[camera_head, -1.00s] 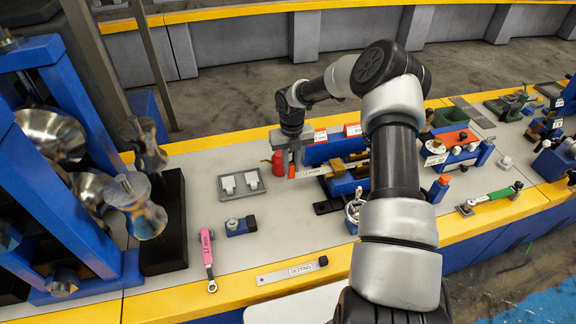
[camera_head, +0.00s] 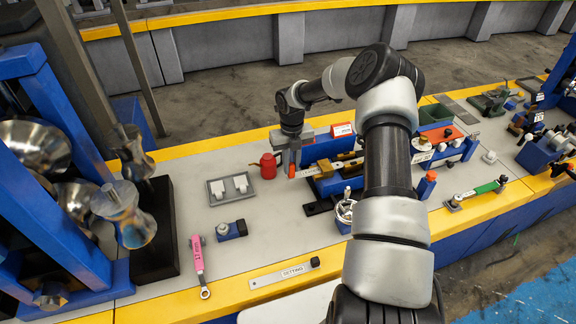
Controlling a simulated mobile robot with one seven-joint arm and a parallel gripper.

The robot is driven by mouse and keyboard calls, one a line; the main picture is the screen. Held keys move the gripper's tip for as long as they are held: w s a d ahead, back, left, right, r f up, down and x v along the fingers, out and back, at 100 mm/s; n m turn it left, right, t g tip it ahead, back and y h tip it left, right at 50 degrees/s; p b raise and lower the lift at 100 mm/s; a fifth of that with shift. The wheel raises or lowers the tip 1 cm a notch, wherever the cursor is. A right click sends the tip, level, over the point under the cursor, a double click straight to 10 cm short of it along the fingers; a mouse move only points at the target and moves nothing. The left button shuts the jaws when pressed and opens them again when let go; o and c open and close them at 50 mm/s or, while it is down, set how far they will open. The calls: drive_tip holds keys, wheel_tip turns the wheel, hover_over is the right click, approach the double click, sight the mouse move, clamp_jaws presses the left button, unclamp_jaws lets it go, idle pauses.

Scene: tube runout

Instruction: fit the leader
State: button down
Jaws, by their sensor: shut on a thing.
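My gripper (camera_head: 292,161) points down in the middle of the bench, at the left end of the blue fixture (camera_head: 324,186). It is shut on the orange-red handle (camera_head: 292,171) of a thin pale labelled strip (camera_head: 309,172), which looks like the leader. The strip reaches right from the handle to the fixture's brass-coloured parts (camera_head: 345,165). Its far end is too small to tell, so I cannot tell whether it is in the fixture or only in front of it. My arm hides the fixture's right part.
A red can (camera_head: 268,167) stands just left of the gripper. A grey tray (camera_head: 212,200) with two white pieces, a small blue block (camera_head: 231,230), a pink-handled wrench (camera_head: 198,262) and a "SETTING" bar (camera_head: 283,274) lie nearer. Steel rollers (camera_head: 127,212) stand left.

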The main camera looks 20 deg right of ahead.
drive_tip(key=shift+d, duration=2.4)
drive_tip(key=c, duration=1.5)
unclamp_jaws()
drive_tip(key=shift+c, duration=0.2)
drive_tip(key=shift+r, duration=0.1)
wheel_tip(320, 180, up, 17)
drive_tip(key=shift+r, duration=0.15)
